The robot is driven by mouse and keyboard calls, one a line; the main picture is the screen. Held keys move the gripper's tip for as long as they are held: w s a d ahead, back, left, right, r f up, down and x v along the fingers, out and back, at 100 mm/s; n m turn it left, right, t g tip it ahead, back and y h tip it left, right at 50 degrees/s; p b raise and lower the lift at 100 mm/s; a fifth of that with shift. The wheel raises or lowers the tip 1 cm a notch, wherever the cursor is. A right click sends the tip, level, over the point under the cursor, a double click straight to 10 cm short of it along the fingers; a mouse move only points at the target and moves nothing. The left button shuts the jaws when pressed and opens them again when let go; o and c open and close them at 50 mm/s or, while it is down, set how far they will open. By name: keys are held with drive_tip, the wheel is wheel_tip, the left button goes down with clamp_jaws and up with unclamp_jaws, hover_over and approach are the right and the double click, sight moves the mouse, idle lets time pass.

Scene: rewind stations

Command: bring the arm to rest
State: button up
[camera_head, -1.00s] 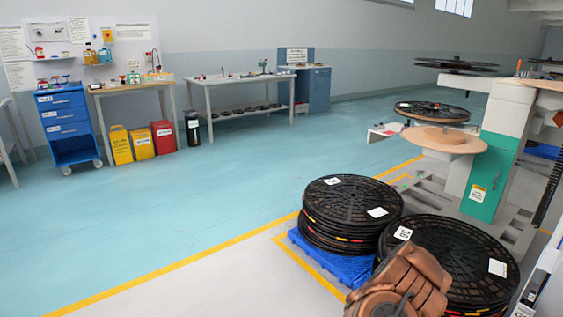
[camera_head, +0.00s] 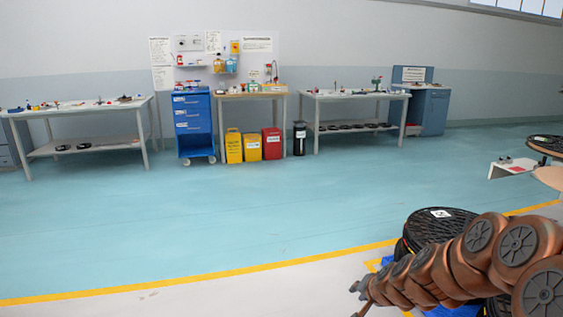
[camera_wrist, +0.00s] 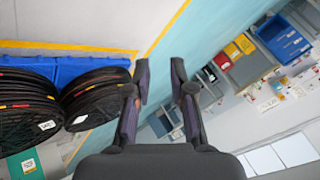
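My copper-coloured arm stretches across the lower right of the head view, its tip toward the left over the pale floor strip. My gripper (camera_wrist: 160,75) shows in the wrist view with its two dark fingers apart and nothing between them. In the head view the gripper end (camera_head: 361,291) is small, and its fingers are hard to make out.
Stacked black reels (camera_head: 440,224) on a blue pallet stand partly behind my arm; the wrist view shows stacks (camera_wrist: 28,105) at left. A blue drawer cart (camera_head: 194,125), bins (camera_head: 233,146) and workbenches (camera_head: 360,96) line the back wall. The teal floor (camera_head: 200,225) is clear.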

drive_tip(key=s+a+r+n+g+y, duration=0.1)
drive_tip(key=s+a+r+n+g, duration=0.15)
drive_tip(key=s+a, duration=0.4)
drive_tip(key=s+a+r+n+g+y, duration=0.1)
drive_tip(key=s+a+r+n+g, duration=0.15)
drive_tip(key=s, duration=0.65)
drive_tip(key=s+d+r+n+g+h, duration=0.1)
drive_tip(key=s+d+r+g, duration=0.1)
drive_tip(key=s, duration=0.6)
drive_tip(key=s+d+r+n+g+h, duration=0.1)
drive_tip(key=s+g, duration=0.1)
drive_tip(key=s, duration=0.7)
drive_tip(key=s+d+r+n+g+h, duration=0.1)
drive_tip(key=s+d+r+g+h, duration=0.1)
drive_tip(key=s, duration=0.6)
wheel_tip(320, 180, up, 23)
drive_tip(key=s+t+p, duration=0.1)
drive_tip(key=p, duration=2.2)
drive_tip(key=shift+s+a+r, duration=0.15)
drive_tip(key=shift+r, duration=0.05)
drive_tip(key=shift+m, duration=0.3)
